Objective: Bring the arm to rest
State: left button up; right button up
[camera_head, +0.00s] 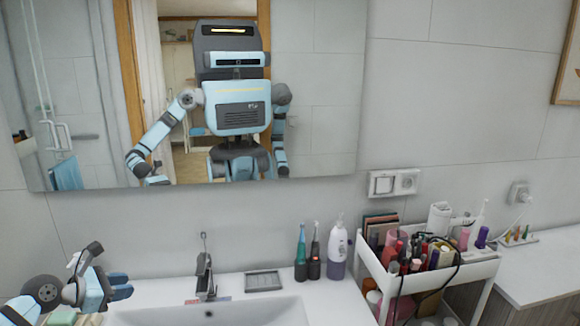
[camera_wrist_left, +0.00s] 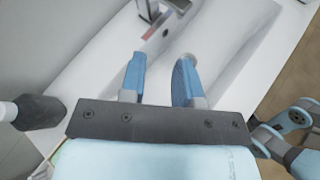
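My left gripper (camera_head: 121,287) is at the lower left of the head view, above the left end of the sink counter. In the left wrist view its two blue fingers (camera_wrist_left: 160,82) stand apart with nothing between them, over the white sink (camera_wrist_left: 228,45). My right gripper does not show directly in the head view. The mirror (camera_head: 318,95) shows my reflection with one arm stretched out to the side and the other hanging down.
The faucet (camera_head: 205,277) stands behind the basin (camera_head: 255,312). Two electric toothbrushes (camera_head: 301,262) and a white pump bottle (camera_head: 337,250) stand right of it. A cosmetics cart (camera_head: 390,282) full of tubes and bottles is at the right.

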pick_arm(q)
jog(key=s+d+f+m+g+y, duration=0.1)
jog(key=s+d+f+m+g, duration=0.3)
jog(key=s+d+f+m, duration=0.9)
jog(key=s+d+r+m+g+y, duration=0.1)
jog(key=s+d+m+y, duration=0.2)
jog(key=s+m, duration=0.65)
jog(key=s+d+r+m+g+y, duration=0.1)
jog(key=s+d+m+g+y, duration=0.15)
jog(key=s+m, duration=0.65)
jog(key=w+d+f+n+t+h, duration=0.1)
jog(key=d+f+t, duration=0.2)
jog(key=f, duration=0.3)
jog(key=w+d+f+n+t+h+p, duration=0.1)
jog(key=w+d+f+t, duration=0.1)
jog(key=d+f+t, duration=0.2)
notch_tip(320, 180, down, 3)
jog(key=shift+d+r+t+h, duration=0.1)
jog(key=shift+d+t+h, duration=0.1)
jog(key=shift+t+h, duration=0.25)
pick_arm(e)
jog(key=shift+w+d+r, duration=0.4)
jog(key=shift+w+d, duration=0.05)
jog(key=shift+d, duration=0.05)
